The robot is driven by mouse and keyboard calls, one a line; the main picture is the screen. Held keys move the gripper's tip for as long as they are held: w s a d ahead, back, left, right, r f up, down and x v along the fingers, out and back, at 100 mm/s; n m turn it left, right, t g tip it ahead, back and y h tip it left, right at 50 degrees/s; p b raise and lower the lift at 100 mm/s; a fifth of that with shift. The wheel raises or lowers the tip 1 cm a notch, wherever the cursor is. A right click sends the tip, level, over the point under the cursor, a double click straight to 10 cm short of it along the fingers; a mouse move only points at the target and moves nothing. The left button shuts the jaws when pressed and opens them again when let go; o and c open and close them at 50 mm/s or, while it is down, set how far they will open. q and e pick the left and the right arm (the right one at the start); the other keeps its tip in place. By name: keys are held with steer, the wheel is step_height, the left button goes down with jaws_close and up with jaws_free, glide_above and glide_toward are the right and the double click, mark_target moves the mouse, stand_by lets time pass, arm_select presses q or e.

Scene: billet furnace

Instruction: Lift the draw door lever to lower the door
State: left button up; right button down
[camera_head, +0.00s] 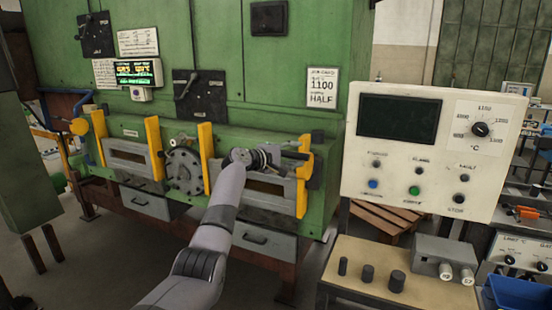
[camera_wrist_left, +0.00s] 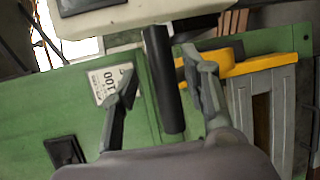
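The furnace front is green, with two low doors between yellow guides. My left arm reaches to the right-hand door (camera_head: 266,186), and my left gripper (camera_head: 272,157) is in front of its upper edge. A dark lever handle (camera_head: 302,156) is just right of the gripper, beside the right yellow guide (camera_head: 302,186). In the left wrist view a dark round bar (camera_wrist_left: 165,85), apparently this handle, lies between the two fingers of my left gripper (camera_wrist_left: 160,75). Gaps show on both sides of the bar, so the fingers look open around it. My right gripper is not in view.
A white control console (camera_head: 430,150) with buttons and a dial stands right of the furnace. Below it is a bench (camera_head: 365,255) with several dark cylinders. A drawer (camera_head: 264,240) is under the right-hand door. Another lever (camera_head: 187,86) is on the upper panel.

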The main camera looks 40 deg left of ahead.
arm_select(q)
steer(key=v, duration=1.1)
steer(key=shift+s, duration=0.2)
steer(key=shift+w, duration=0.1)
